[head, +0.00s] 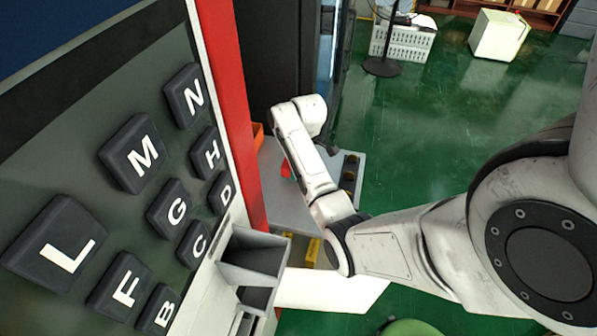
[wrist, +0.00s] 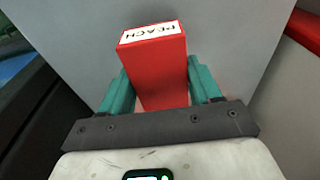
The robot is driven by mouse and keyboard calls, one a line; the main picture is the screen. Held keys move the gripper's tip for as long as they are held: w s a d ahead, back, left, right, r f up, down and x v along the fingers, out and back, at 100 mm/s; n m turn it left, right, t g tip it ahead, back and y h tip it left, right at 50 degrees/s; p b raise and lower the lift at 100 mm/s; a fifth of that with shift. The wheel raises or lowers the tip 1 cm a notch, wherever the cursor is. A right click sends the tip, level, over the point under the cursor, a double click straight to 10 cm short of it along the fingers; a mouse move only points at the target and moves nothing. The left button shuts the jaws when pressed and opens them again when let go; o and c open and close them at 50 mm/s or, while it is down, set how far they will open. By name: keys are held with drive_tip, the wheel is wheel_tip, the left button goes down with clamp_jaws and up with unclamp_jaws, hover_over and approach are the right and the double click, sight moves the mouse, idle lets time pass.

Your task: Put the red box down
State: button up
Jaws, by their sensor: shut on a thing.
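The red box (wrist: 160,70) has a white label reading PEACH on its end and shows in the wrist view. My gripper (wrist: 157,82) has its two teal fingers on either side of the box, shut on it. The box is in front of a plain grey surface (wrist: 225,35); I cannot tell whether it touches that surface. In the head view my forearm hides most of the gripper area. A small red patch beside the arm, over a grey counter (head: 272,195), may be the box.
A panel with large black letter keys (head: 143,153) and a red edge strip (head: 232,90) fills the left of the head view. A grey open bin (head: 255,250) sits below it. A white crate (head: 403,40) and a white box (head: 498,35) stand on open green floor.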

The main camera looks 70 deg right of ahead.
drive_tip(key=shift+f+p, duration=0.35)
drive_tip(key=shift+f, duration=1.25)
drive_tip(key=shift+f, duration=0.1)
drive_tip(key=o, duration=1.1)
drive_tip(key=r, duration=0.4)
drive_tip(key=s+r, duration=0.1)
drive_tip(key=r, duration=0.7)
drive_tip(key=shift+s+d+r+b, duration=0.1)
drive_tip(key=shift+s+b, duration=0.05)
drive_tip(key=shift+b, duration=0.25)
